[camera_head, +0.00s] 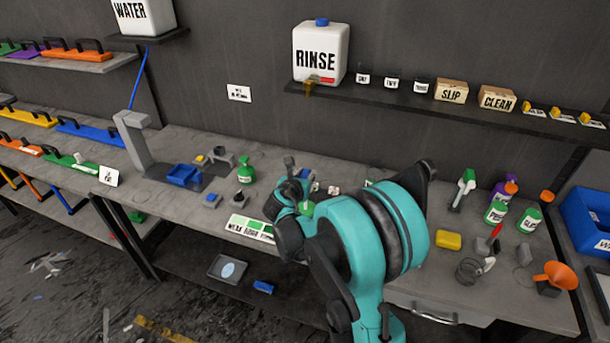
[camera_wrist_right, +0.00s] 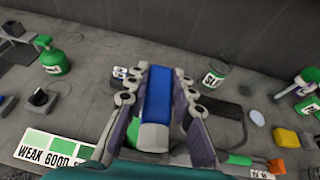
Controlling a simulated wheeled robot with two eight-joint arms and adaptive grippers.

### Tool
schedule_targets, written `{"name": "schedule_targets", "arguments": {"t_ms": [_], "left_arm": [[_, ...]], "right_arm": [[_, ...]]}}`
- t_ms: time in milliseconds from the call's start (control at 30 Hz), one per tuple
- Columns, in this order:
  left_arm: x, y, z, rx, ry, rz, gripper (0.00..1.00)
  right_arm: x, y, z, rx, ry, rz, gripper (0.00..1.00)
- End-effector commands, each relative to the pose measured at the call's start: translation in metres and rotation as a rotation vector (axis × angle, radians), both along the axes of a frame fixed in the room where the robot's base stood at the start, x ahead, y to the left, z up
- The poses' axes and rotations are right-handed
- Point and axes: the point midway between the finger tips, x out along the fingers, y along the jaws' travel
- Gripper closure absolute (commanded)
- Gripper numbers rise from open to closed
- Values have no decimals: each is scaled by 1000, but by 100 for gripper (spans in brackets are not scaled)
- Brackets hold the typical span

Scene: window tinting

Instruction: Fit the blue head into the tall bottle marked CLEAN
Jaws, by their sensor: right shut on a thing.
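My right gripper (camera_head: 292,188) is over the middle of the bench in the head view. In the wrist view its two fingers (camera_wrist_right: 158,115) are shut on the blue head (camera_wrist_right: 158,92), a long blue piece with a pale grey part at its near end. The head is above the bench, apart from any bottle. I cannot make out a tall bottle marked CLEAN. A green-rimmed container (camera_wrist_right: 213,77) beyond the right finger has a label that I cannot fully read. My arm hides part of the bench in the head view. My left gripper is not in view.
A green bottle (camera_head: 245,171) stands left of the gripper, near a blue tray (camera_head: 184,175). A WEAK/GOOD chart (camera_head: 249,228) lies at the front edge. Labelled bottles (camera_head: 495,213), a yellow sponge (camera_head: 448,239) and an orange funnel (camera_head: 556,274) are at the right.

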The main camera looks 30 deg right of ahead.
Motion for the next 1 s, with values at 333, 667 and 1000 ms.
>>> {"name": "schedule_targets", "arguments": {"t_ms": [333,667,1000], "left_arm": [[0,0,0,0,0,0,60],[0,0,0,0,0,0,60],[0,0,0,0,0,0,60]], "right_arm": [[0,0,-1,0,0,0,56],[-1,1,0,0,0,0,53],[-37,38,21,-1,1,4,53]]}}
